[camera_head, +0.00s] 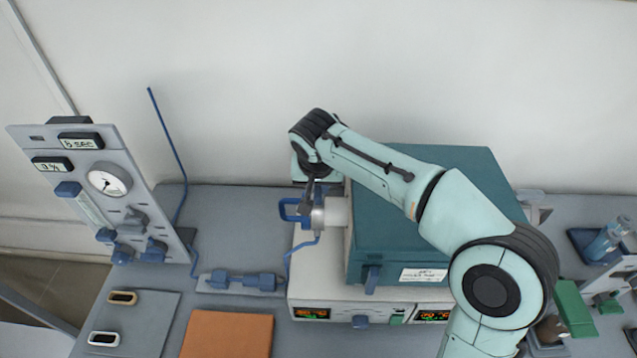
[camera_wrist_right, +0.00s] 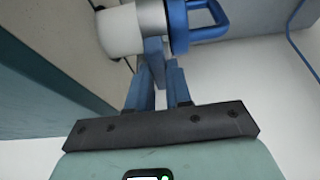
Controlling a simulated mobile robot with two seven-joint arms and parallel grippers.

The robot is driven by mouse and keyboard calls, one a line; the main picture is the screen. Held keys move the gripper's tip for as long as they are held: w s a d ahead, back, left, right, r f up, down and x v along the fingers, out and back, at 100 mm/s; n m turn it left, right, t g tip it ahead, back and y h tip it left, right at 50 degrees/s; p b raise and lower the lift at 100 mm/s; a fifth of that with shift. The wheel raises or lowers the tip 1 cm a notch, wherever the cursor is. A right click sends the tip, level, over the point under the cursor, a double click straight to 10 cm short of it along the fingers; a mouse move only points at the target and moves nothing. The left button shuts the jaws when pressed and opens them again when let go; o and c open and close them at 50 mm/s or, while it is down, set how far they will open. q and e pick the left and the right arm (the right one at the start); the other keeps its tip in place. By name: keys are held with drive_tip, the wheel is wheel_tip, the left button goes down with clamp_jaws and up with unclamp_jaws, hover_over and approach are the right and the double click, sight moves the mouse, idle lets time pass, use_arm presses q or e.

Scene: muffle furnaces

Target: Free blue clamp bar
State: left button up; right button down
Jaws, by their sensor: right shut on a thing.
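A blue loop handle (camera_head: 290,209) sits on the side of a white and metal cylindrical fitting (camera_head: 335,214) at the left of the teal furnace (camera_head: 460,235). The loop and its blue collar also show at the top of the right wrist view (camera_wrist_right: 205,25). My right gripper (camera_head: 312,190) reaches down from above beside the fitting. In the wrist view its fingers (camera_wrist_right: 162,82) are shut on a blue bar (camera_wrist_right: 153,48) next to the blue collar, which I take as the blue clamp bar. How the bar joins the collar is partly hidden. My left gripper is out of view.
A panel with a gauge (camera_head: 109,181) and readouts stands at the left. A blue hose (camera_head: 290,258) runs by the fitting. Blue valves (camera_head: 242,280) and an orange mat (camera_head: 228,334) lie in front. My right arm passes over the furnace.

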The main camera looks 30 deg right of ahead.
idle(0.4)
drive_tip(key=c, duration=1)
unclamp_jaws()
drive_tip(key=shift+c, duration=0.2)
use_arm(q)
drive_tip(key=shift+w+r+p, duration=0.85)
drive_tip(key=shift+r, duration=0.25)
use_arm(e)
drive_tip(key=v, duration=1.3)
drive_tip(key=shift+r, duration=0.3)
drive_tip(key=shift+a, duration=0.1)
